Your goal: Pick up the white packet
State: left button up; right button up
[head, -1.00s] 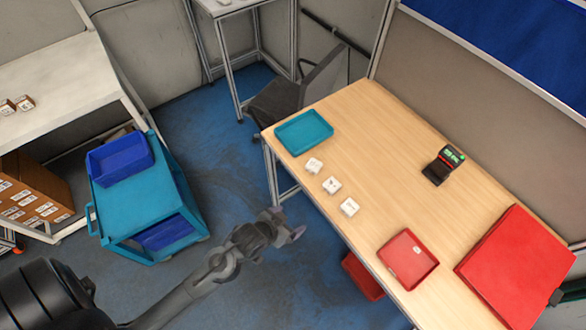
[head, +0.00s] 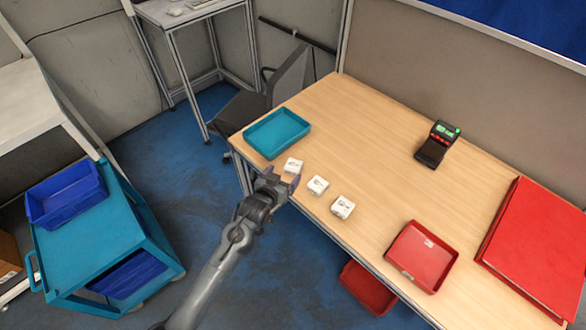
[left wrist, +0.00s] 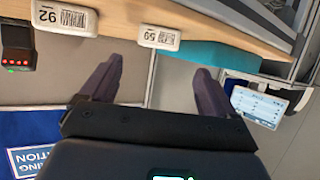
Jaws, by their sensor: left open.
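Three small white packets lie in a row along the near-left edge of the wooden table: one (head: 293,166) by the teal tray, a middle one (head: 318,185) and one (head: 343,207) nearest the red tray. My left gripper (head: 281,179) is open and empty at the table's edge, close to the packet by the teal tray. In the left wrist view the open fingers (left wrist: 157,84) have nothing between them. A packet marked 59 (left wrist: 158,38) shows beyond them, and one marked 92 (left wrist: 64,18) is further left. My right gripper is not in view.
A teal tray (head: 277,134) sits at the table's far-left corner. A red tray (head: 422,257) lies nearer the front, beside a large red box (head: 538,248). A black scanner (head: 437,143) stands further back. A teal cart (head: 90,240) stands at left on open floor.

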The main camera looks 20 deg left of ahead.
aim_at(294, 164)
pick_arm(q)
jog(key=shift+x, duration=1.45)
jog(key=shift+d+b+x, duration=0.2)
jog(key=shift+b+x, duration=0.15)
jog(key=shift+x, duration=1.7)
jog(key=shift+f, duration=0.1)
jog(key=c, duration=1.3)
jog(key=shift+o, duration=0.2)
